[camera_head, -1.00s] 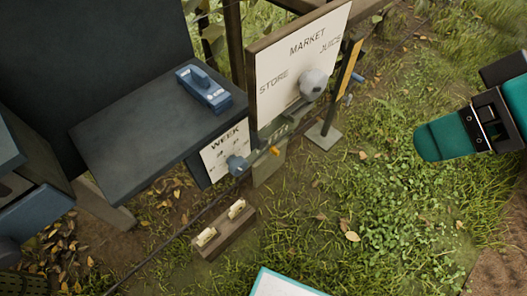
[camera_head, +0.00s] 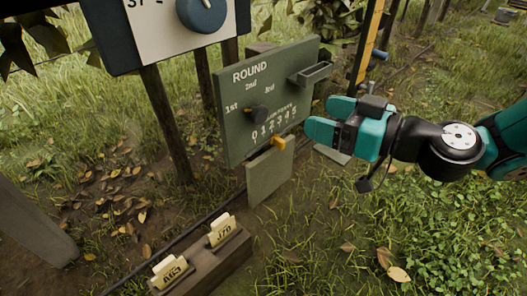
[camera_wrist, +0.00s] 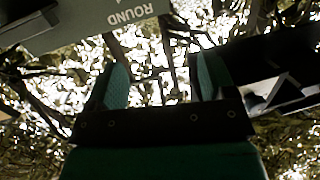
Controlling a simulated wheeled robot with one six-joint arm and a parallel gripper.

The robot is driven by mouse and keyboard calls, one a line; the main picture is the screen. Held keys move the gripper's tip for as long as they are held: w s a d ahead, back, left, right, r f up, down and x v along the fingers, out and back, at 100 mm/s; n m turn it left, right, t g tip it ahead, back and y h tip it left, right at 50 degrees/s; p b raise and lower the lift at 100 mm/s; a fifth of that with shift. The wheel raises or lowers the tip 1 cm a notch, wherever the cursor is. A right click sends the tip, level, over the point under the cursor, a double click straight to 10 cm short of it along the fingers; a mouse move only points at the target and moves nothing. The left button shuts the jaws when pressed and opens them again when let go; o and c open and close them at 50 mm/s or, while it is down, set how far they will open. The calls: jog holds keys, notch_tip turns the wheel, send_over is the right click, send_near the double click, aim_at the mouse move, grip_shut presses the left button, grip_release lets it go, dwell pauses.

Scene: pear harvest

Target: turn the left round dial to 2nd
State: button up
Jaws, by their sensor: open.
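A green board (camera_head: 232,139) headed ROUND stands in the middle of the head view, marked 1st, 2nd and 3rd. Its small dark round dial (camera_head: 258,115) sits below these marks. The dial's pointer appears to be toward 1st, at the left. My gripper (camera_head: 320,116) is open and empty, just right of the board, with its teal fingers toward the board and apart from the dial. In the wrist view the fingers of my gripper (camera_wrist: 162,65) are spread. The board (camera_wrist: 90,25) appears upside down at the top there; the dial is not visible.
A yellow-orange tab (camera_head: 279,142) sits on the board's lower edge under a number scale. A grey tray-like holder (camera_head: 311,74) juts from its upper right. A white panel with a blue dial (camera_head: 203,14) is at upper left. A wooden block (camera_head: 205,265) holds two tags. Grass lies at right.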

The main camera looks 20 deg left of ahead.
jog(key=w+f+m+t+b, duration=0.1)
jog(key=w+f+t+b, duration=0.2)
jog(key=f+b, duration=0.55)
jog(key=p, duration=1.6)
send_near(262, 118)
jog(key=b+x, duration=0.2)
jog(key=x, duration=0.6)
jog(key=shift+w+a, duration=0.1)
jog(key=shift+a, duration=0.1)
jog(key=shift+w+a, duration=0.3)
jog(key=shift+a, duration=0.3)
jog(key=c, duration=0.9)
